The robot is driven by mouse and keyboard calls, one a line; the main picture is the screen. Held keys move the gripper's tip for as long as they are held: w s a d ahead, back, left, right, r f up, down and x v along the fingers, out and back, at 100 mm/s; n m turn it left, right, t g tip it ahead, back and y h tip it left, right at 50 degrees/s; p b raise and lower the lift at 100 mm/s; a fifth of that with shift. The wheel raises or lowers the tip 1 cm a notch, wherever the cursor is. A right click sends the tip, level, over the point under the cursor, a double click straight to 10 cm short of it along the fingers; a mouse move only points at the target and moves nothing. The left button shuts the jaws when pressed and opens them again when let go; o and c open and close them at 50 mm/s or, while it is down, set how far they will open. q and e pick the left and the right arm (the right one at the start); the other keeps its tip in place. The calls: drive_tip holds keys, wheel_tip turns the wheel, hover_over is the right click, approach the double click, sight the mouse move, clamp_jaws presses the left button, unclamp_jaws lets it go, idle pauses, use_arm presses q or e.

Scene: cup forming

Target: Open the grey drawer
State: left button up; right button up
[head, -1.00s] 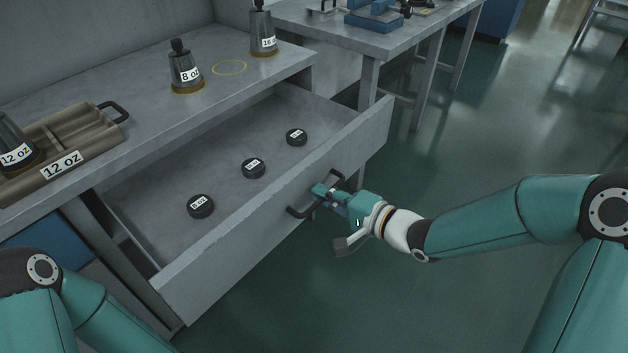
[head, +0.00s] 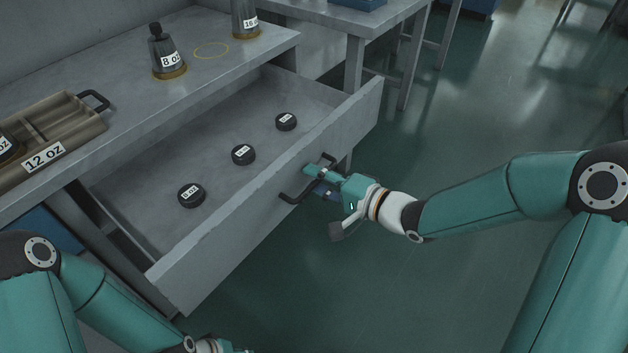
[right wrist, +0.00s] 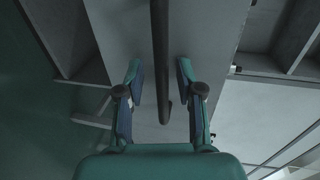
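The grey drawer (head: 215,233) stands well out from under the grey bench in the head view. Several round black pucks with white labels lie in it, among them a near one (head: 191,195), a middle one (head: 243,155) and a far one (head: 286,122). Its dark bar handle (head: 291,197) is on the front. My right gripper (head: 312,177) is at the handle. In the right wrist view its fingers (right wrist: 159,82) are apart, with the handle bar (right wrist: 160,50) between them and gaps on both sides. My left gripper (head: 232,348) is cut off by the bottom edge, so its fingers are not clear.
On the bench top (head: 120,110) stand an 8 oz weight-like piece (head: 168,58), a 16 oz one (head: 245,20) and a brown 12 oz mould (head: 60,130) with a handle. A yellow ring (head: 211,51) is marked there. Open green floor (head: 480,100) lies to the right.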

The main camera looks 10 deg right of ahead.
drive_tip(key=v, duration=1.2)
drive_tip(key=shift+f, duration=0.1)
